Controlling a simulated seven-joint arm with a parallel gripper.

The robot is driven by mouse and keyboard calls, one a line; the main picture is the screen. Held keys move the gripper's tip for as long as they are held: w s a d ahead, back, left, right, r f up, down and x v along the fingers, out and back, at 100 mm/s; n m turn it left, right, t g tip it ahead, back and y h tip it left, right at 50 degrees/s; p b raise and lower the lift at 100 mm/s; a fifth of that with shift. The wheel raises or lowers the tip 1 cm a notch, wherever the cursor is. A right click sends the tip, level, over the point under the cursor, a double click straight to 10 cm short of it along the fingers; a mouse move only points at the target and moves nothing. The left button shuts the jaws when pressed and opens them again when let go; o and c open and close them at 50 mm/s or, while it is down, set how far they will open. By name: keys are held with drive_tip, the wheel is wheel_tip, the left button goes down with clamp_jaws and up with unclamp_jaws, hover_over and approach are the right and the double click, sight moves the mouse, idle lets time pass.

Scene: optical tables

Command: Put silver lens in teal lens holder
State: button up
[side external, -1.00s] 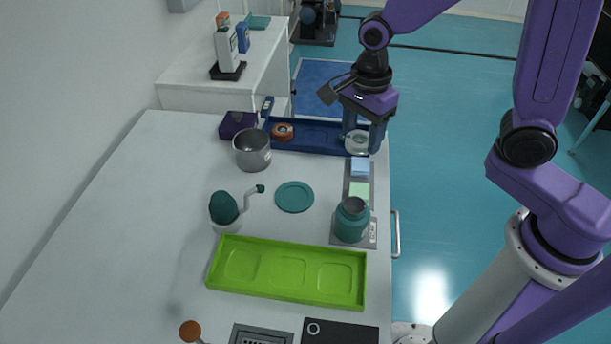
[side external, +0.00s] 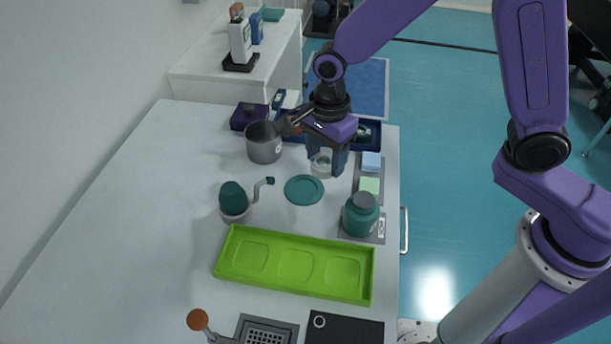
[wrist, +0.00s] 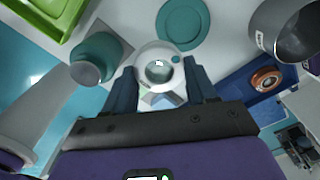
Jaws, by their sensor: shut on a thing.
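The silver lens (wrist: 146,57), a pale ring-shaped piece with a clear centre, is between the fingers of my gripper (wrist: 160,72), which is shut on it. In the side view, my gripper (side external: 325,165) holds the lens (side external: 320,170) low above the white table, just right of and behind the teal disc. This flat round disc (side external: 304,190) looks like the teal lens holder and lies on the table. In the wrist view, the disc (wrist: 183,22) is just beyond the lens, up and to the right. Nothing is on the disc.
A navy tray (wrist: 240,82) with an orange ring piece (wrist: 266,80) is behind. A metal pot (side external: 264,148) stands left of my gripper. A teal jar (side external: 360,216) stands right of the disc, a teal-topped piece (side external: 233,199) left. A green tray (side external: 293,264) lies in front.

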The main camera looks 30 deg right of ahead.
hover_over(305, 188)
wheel_tip(305, 188, down, 5)
drive_tip(key=shift+s+f, duration=0.1)
drive_tip(key=shift+f, duration=1.6)
drive_tip(key=shift+f, duration=0.2)
drive_tip(key=o, duration=1.1)
drive_tip(key=shift+c, duration=0.2)
wheel_tip(305, 188, up, 12)
drive_tip(key=shift+r, duration=0.2)
